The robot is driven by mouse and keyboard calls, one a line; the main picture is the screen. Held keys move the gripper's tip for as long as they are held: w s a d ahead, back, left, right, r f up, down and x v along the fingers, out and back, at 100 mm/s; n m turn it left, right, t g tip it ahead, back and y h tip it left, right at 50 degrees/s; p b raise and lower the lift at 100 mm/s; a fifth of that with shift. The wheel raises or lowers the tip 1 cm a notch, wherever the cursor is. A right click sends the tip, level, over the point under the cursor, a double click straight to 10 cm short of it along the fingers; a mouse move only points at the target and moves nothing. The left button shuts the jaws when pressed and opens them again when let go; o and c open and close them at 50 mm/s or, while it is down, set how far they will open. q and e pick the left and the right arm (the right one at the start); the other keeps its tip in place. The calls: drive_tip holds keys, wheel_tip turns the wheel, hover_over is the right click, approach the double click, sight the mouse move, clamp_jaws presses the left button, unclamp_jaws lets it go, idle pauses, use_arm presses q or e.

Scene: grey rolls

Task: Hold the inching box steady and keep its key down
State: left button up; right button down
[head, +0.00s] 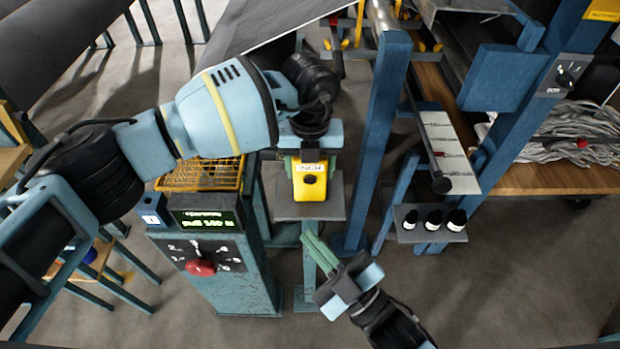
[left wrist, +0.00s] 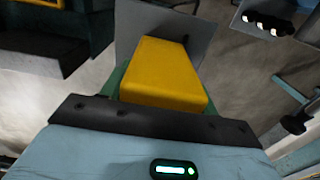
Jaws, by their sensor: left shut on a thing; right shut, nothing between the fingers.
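The inching box (head: 309,187) is yellow, with a pale label and a dark round key (head: 310,179) on its face. It sits over a small grey shelf plate (head: 330,207) on a stand. My left gripper (head: 308,160) comes from above and is shut on the box's upper end; the fingers are mostly hidden. In the left wrist view the box (left wrist: 165,75) lies between green finger edges, and its key is not seen. My right gripper (head: 309,240) is shut and empty, its green fingertips below the shelf plate in the picture, apart from the box and key.
A teal control cabinet (head: 235,275) with a green display and red knob stands left of the box. A blue post (head: 379,140) rises close on the right. Beyond it is a small shelf (head: 430,236) with three dark bottles. Open floor lies at the lower right.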

drive_tip(key=shift+w, duration=0.15)
approach(304, 180)
drive_tip(key=shift+w+a+r, duration=0.35)
drive_tip(key=shift+w+a, duration=0.1)
drive_tip(key=shift+a, duration=0.3)
drive_tip(key=shift+w+a+r, duration=0.35)
drive_tip(key=shift+w+a, duration=0.15)
drive_tip(key=shift+a, duration=0.25)
drive_tip(key=shift+w+a+r, duration=0.35)
drive_tip(key=shift+w+a, duration=0.1)
drive_tip(key=shift+a, duration=0.25)
drive_tip(key=shift+w, duration=0.15)
idle(0.5)
drive_tip(key=shift+w, duration=0.25)
drive_tip(key=shift+w, duration=0.55)
idle(3.8)
